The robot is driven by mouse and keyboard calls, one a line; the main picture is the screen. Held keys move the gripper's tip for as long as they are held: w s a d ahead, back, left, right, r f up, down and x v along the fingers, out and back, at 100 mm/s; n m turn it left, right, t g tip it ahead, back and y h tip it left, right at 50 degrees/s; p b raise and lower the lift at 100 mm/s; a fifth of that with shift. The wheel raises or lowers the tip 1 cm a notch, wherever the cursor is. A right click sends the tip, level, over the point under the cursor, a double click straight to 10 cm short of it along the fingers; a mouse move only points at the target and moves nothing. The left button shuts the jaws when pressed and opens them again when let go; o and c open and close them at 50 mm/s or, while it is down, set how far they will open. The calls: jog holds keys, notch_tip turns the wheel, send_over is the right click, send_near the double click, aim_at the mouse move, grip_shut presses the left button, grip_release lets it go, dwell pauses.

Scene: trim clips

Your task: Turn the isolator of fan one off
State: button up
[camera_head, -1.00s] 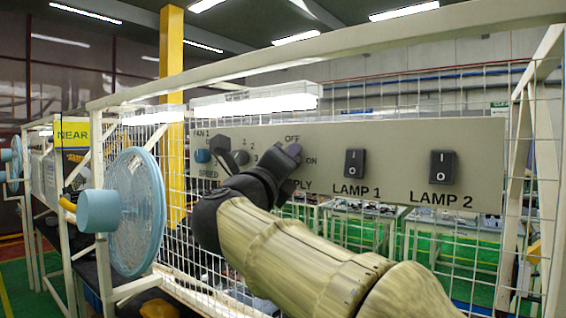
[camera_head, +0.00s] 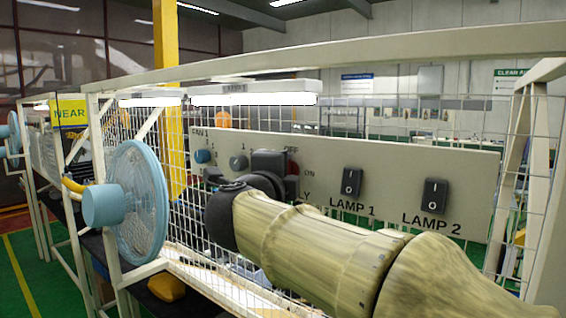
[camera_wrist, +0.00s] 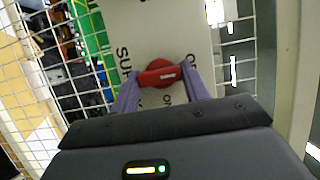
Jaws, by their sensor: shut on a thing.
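The grey control panel (camera_head: 402,178) has a red isolator switch, partly hidden behind my gripper (camera_head: 280,170) in the head view, with OFF above it and ON to its right. In the wrist view the red handle (camera_wrist: 160,75) lies between the two purple fingers of my gripper (camera_wrist: 161,77), which are shut on it. The handle lies nearly level in that picture, roughly along the line between the SUPPLY and OFF letters. The FAN 1 lettering is at the panel's left end, above a blue knob (camera_head: 203,156).
A grey knob (camera_head: 238,162) sits left of my gripper. Rocker switches for lamp 1 (camera_head: 351,183) and lamp 2 (camera_head: 435,196) are to the right. A blue fan (camera_head: 137,205) stands at the left before the white mesh (camera_head: 195,230). A white rail runs above the panel.

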dwell(0.4)
jog(key=o, duration=1)
jog(key=shift+a, duration=0.1)
jog(key=b+v, duration=0.6)
jog(key=v, duration=1.1)
jog(key=shift+s+a+b, duration=0.15)
jog(key=shift+s+b, duration=0.05)
jog(key=shift+b, duration=0.2)
